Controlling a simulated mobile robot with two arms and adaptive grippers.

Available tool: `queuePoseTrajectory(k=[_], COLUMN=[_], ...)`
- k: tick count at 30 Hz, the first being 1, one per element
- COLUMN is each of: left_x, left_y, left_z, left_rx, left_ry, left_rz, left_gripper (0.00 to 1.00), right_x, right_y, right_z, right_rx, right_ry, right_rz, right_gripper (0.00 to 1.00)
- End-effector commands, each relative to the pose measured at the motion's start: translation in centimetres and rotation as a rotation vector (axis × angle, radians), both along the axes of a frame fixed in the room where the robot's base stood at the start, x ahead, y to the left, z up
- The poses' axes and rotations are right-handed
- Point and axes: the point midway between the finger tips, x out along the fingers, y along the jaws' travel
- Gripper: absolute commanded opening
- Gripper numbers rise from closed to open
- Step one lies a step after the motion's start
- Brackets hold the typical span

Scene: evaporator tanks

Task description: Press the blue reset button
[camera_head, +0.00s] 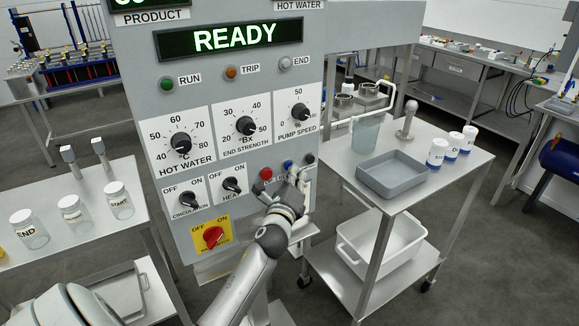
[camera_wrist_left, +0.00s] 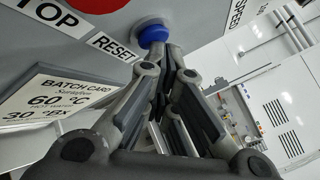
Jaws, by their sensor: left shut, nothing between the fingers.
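In the left wrist view the blue button (camera_wrist_left: 152,33) sits beside a label reading RESET (camera_wrist_left: 113,46). My left gripper (camera_head: 296,177) is shut and empty, just in front of the panel at the blue button. In the left wrist view its fingertips (camera_wrist_left: 165,48) are right at the button's lower edge; I cannot tell whether they touch. My right gripper is not in view.
The green display (camera_head: 233,38) reads READY. A yellow plate with a red switch (camera_head: 212,237) is lower left on the panel. A trolley with a grey tray (camera_head: 392,176) stands right of the panel; a table with labelled jars (camera_head: 73,212) stands left. A batch card (camera_wrist_left: 58,98) is below the buttons.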

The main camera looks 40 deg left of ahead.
Motion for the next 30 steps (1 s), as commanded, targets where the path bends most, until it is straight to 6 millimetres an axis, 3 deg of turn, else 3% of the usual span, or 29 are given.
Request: queuePoseTrajectory(k=[13, 30], left_x=[0.1, -0.5], left_y=[0.5, -0.9], left_z=[0.2, 0.0], left_rx=[0.002, -0.001], left_ry=[-0.002, 0.0], left_rz=[0.004, 0.001], left_gripper=[0.0, 0.0], right_x=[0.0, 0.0], right_y=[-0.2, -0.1], right_z=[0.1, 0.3], right_rx=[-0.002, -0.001], right_ry=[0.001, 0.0], right_rz=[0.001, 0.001], right_gripper=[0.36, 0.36])
